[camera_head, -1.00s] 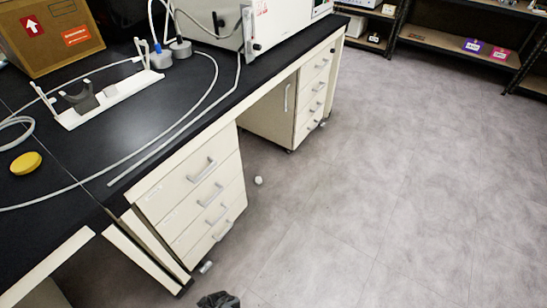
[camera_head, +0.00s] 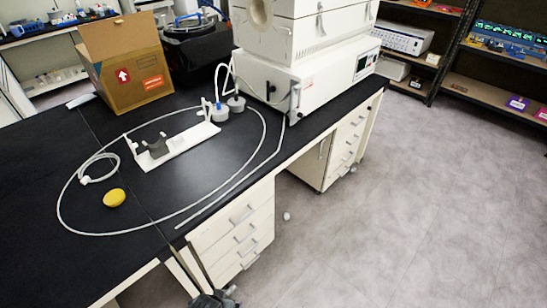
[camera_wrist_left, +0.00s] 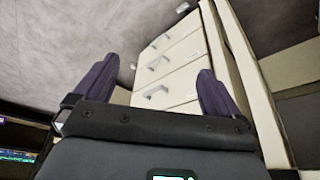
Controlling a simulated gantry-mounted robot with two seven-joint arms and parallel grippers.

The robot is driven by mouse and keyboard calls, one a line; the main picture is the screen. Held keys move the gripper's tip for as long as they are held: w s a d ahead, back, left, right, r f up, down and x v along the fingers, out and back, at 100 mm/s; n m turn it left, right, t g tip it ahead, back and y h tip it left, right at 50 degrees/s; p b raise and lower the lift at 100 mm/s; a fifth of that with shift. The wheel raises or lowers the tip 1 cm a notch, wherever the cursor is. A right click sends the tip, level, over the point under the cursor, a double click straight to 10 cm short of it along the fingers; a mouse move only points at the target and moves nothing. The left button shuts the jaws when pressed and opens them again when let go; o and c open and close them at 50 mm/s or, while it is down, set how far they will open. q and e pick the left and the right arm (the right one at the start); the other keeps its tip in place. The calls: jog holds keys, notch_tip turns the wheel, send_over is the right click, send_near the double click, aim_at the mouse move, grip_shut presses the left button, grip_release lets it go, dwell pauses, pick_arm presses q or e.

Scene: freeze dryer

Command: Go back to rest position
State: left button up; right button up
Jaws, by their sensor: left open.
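My left gripper (camera_wrist_left: 157,75) shows in the left wrist view with its two dark fingers spread wide. It is open, and nothing is between the fingers. Beyond it are a cream drawer cabinet (camera_wrist_left: 172,68) and the grey floor (camera_wrist_left: 60,45). In the head view a small dark piece of my own arm shows at the bottom edge, below the drawers; I cannot tell which arm it is. My right gripper is not in view.
The black bench (camera_head: 60,210) holds a cardboard box (camera_head: 130,75), a white stand (camera_head: 178,143), looped tubing (camera_head: 262,130), a yellow round object (camera_head: 114,197) and a white machine (camera_head: 310,85). Shelves (camera_head: 480,90) stand at the back right. The floor (camera_head: 420,200) on the right is clear.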

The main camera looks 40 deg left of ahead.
pick_arm(q)
jog(key=s+d+r+m+h, duration=0.1)
jog(key=d+r+m, duration=0.35)
jog(key=r, duration=0.45)
jog(key=s+d+r+m+h, duration=0.1)
jog(key=d+r+m, duration=0.3)
jog(key=r, duration=0.5)
notch_tip(320, 180, up, 38)
jog(key=n+p, duration=0.1)
jog(key=p, duration=3.7)
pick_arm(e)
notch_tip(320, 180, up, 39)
pick_arm(q)
notch_tip(320, 180, down, 75)
jog(key=b, duration=7.5)
jog(key=shift+w+d+f, duration=0.2)
jog(key=shift+w, duration=0.1)
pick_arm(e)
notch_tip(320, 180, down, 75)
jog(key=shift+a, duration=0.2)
